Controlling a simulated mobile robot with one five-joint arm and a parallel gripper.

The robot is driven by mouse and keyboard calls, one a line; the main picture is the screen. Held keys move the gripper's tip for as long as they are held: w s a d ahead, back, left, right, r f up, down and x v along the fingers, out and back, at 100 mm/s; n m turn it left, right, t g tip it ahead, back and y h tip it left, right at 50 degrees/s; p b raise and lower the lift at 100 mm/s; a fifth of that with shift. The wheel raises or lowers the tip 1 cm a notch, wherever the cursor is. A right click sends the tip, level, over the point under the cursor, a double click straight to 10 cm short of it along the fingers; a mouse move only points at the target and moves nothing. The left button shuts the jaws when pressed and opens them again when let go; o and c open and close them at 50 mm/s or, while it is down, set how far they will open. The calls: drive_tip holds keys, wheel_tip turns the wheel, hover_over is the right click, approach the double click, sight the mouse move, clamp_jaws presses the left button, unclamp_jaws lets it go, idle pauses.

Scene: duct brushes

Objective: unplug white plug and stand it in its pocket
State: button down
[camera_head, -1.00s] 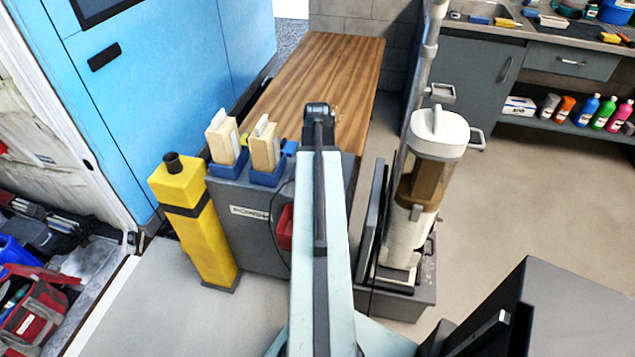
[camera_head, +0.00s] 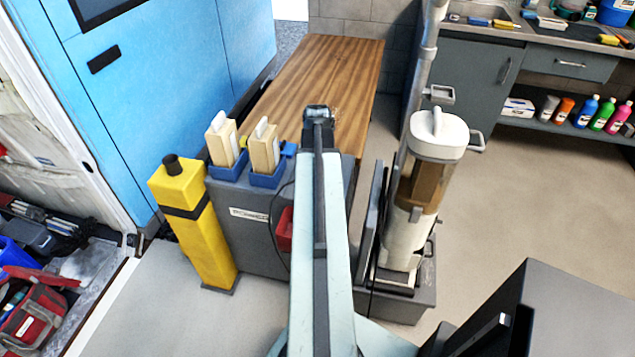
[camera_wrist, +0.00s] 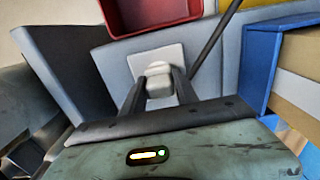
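The white plug (camera_wrist: 160,82) sits against a pale socket plate (camera_wrist: 187,56) on the grey housing in the wrist view. The two dark fingers of my gripper (camera_wrist: 160,88) reach down on either side of it, close to its sides. Whether they touch and clamp it cannot be made out. A red open pocket (camera_wrist: 150,18) is fixed to the housing near the plate; it also shows in the head view (camera_head: 285,228), left of my arm. In the head view my arm hides the plug and fingertips.
Two blue holders (camera_head: 267,181) with cream brushes (camera_head: 264,149) stand on the grey housing (camera_head: 254,239). A yellow post (camera_head: 200,228) stands at its left. A vacuum canister (camera_head: 420,185) stands right of my arm. A dark cable (camera_wrist: 214,42) runs beside the plug. A wooden bench (camera_head: 330,70) lies behind.

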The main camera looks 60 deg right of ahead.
drive_tip(key=shift+r+p, duration=3)
drive_tip(key=shift+p, duration=0.05)
wheel_tip(320, 180, up, 3)
drive_tip(key=p, duration=0.3)
drive_tip(key=shift+r, duration=0.1)
